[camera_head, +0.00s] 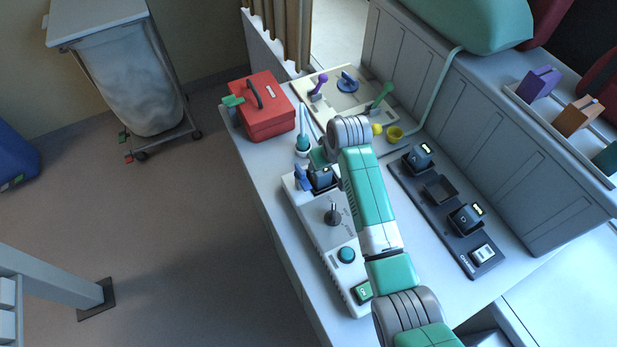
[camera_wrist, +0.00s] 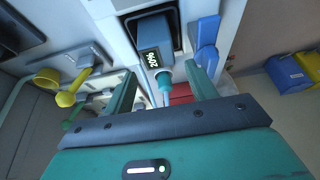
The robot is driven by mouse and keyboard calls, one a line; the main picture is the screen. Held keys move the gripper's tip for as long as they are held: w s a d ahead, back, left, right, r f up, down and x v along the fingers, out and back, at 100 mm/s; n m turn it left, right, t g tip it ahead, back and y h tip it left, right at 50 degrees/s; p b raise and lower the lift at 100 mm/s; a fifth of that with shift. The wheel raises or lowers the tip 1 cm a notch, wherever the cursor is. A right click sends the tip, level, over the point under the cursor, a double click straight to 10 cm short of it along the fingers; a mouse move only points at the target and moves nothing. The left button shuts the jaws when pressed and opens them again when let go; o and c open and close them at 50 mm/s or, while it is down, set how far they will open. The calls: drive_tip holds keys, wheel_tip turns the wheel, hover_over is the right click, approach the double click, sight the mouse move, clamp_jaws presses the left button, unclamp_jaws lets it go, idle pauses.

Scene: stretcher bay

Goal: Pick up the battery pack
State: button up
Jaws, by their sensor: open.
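A dark battery pack (camera_head: 320,177) with a small display sits in the white device (camera_head: 318,218) on the bench. In the wrist view the battery pack (camera_wrist: 152,34) is ahead of my gripper, its display reading about 20%. A blue lever (camera_wrist: 205,45) stands right beside it; it also shows in the head view (camera_head: 301,178). My gripper (camera_wrist: 160,72) is open, its two teal fingers apart with no pack between them. In the head view my gripper (camera_head: 319,157) is beside the pack, partly hidden by my wrist. Two similar packs (camera_head: 418,156) (camera_head: 465,219) sit in a dark charger.
The charger strip (camera_head: 440,190) has an empty bay between its packs.

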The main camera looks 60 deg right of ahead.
sight(321, 176)
drive_tip(key=x, duration=0.6)
drive_tip(key=shift+s+d+f+b, duration=0.1)
drive_tip(key=shift+f+b, duration=0.3)
drive_tip(key=shift+f, duration=0.05)
drive_tip(key=shift+r, duration=0.1)
drive_tip(key=c, duration=1.1)
